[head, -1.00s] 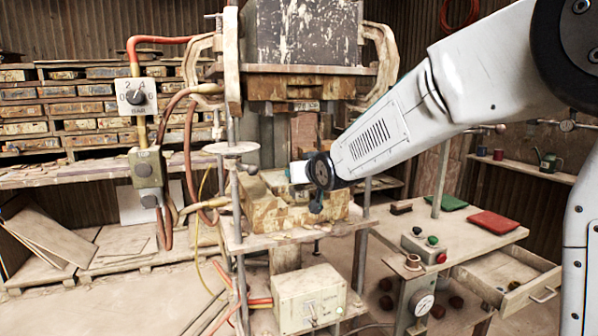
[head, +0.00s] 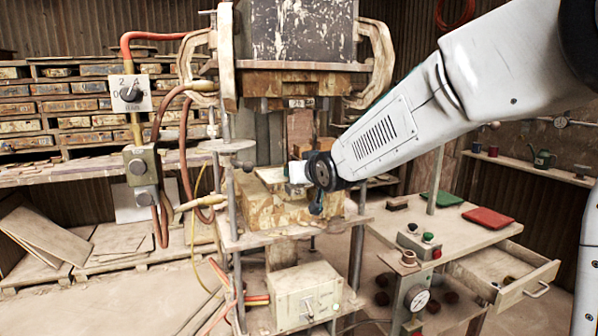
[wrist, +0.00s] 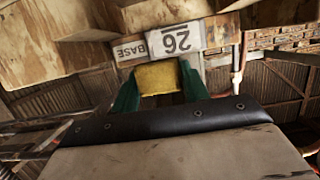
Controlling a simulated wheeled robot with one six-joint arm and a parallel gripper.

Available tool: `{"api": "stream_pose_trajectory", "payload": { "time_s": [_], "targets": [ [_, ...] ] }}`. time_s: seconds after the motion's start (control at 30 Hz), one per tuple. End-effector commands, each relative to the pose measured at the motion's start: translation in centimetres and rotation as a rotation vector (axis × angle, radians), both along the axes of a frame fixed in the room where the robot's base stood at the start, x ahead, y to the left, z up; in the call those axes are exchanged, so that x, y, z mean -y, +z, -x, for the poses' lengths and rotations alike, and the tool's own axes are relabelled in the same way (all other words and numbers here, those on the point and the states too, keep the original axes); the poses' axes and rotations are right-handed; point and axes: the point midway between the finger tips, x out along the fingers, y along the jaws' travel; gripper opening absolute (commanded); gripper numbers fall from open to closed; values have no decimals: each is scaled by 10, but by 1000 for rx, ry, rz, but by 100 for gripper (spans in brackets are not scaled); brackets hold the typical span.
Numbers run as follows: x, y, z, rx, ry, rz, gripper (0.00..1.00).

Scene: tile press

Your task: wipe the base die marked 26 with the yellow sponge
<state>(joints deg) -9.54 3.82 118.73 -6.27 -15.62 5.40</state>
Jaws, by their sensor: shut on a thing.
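The yellow sponge (wrist: 158,79) is held between the green fingers of my gripper (wrist: 159,70) in the wrist view. The base die (wrist: 95,22) is a stained, tan block beyond it, with a BASE plate and a plate marked 26 (wrist: 175,39) that read upside down. The sponge is close to these plates; I cannot tell whether it touches. In the head view, the base die (head: 285,210) sits on the press table, and my gripper (head: 297,173) is at its upper right. The sponge and fingertips are hard to make out there.
The upper press block (head: 300,85) hangs above my gripper between side columns. A control box (head: 305,297) is below the press table. The side table at right holds a green cloth (head: 442,198), a red cloth (head: 488,219) and an open drawer (head: 510,280).

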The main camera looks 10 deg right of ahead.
Motion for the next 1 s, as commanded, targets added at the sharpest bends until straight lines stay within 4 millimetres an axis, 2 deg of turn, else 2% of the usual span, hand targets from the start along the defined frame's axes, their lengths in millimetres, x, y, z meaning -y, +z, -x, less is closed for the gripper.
{"api": "stream_pose_trajectory", "payload": {
  "time_s": [0.2, 0.47, 0.83, 1.0],
  "targets": [
    [3, -3, 13, -10, 0, 2, 25],
    [3, -3, 13, -9, 0, 2, 25],
    [-2, 1, -10, -6, 0, 1, 25],
    [-2, 1, -12, -5, 0, 1, 25]
  ]
}}
